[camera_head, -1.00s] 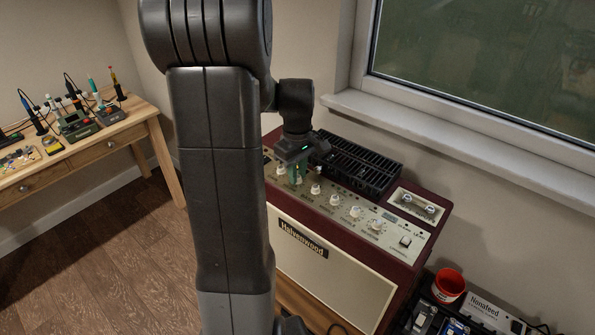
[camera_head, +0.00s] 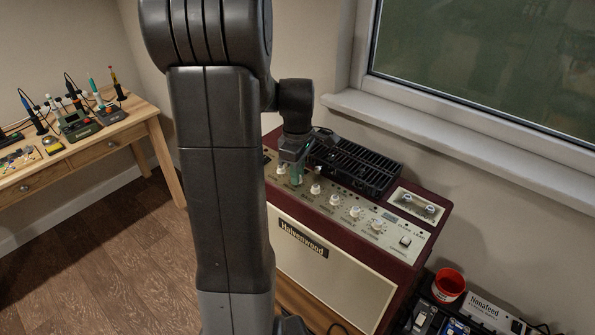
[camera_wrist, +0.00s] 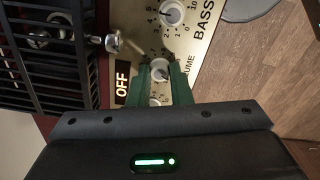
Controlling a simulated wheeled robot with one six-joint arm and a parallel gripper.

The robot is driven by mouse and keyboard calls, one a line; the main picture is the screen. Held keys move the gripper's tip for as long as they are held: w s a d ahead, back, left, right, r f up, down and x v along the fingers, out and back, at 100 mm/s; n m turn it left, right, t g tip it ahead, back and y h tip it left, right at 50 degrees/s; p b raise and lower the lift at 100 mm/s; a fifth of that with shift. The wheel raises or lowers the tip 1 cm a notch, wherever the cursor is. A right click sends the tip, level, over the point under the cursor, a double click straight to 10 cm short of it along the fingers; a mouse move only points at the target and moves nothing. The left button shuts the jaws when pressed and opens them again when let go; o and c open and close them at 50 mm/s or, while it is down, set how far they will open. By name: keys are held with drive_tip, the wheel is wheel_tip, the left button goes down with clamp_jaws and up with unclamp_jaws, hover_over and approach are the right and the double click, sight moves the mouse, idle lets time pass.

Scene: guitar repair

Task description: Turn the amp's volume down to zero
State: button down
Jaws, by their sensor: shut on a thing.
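The amp (camera_head: 335,270) is a dark red cabinet with a cream front and a "Halvenwood" badge. Its sloping top panel carries a row of white knobs. In the wrist view the volume knob (camera_wrist: 159,70) is white, with part of the word VOLUME beside it. My gripper (camera_wrist: 161,72) has green fingers, one on each side of this knob, and is shut on it. In the head view my gripper (camera_head: 297,177) points down at the left part of the knob row. The fingers hide part of the dial, and I cannot read the knob's setting.
A bass knob (camera_wrist: 172,14) lies just beyond the fingers in the wrist view. A metal toggle switch (camera_wrist: 113,43) and an OFF label (camera_wrist: 122,84) are close on the left. A black vent grille (camera_head: 355,165) stands behind the knobs. A red cup (camera_head: 448,284) is at the lower right.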

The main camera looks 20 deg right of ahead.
drive_tip(key=c, duration=1.3)
unclamp_jaws()
wheel_tip(320, 180, up, 14)
drive_tip(key=shift+f+b, duration=0.1)
drive_tip(key=shift+b, duration=0.2)
wheel_tip(320, 180, down, 14)
drive_tip(key=shift+r+p, duration=0.1)
drive_tip(key=shift+p, duration=0.2)
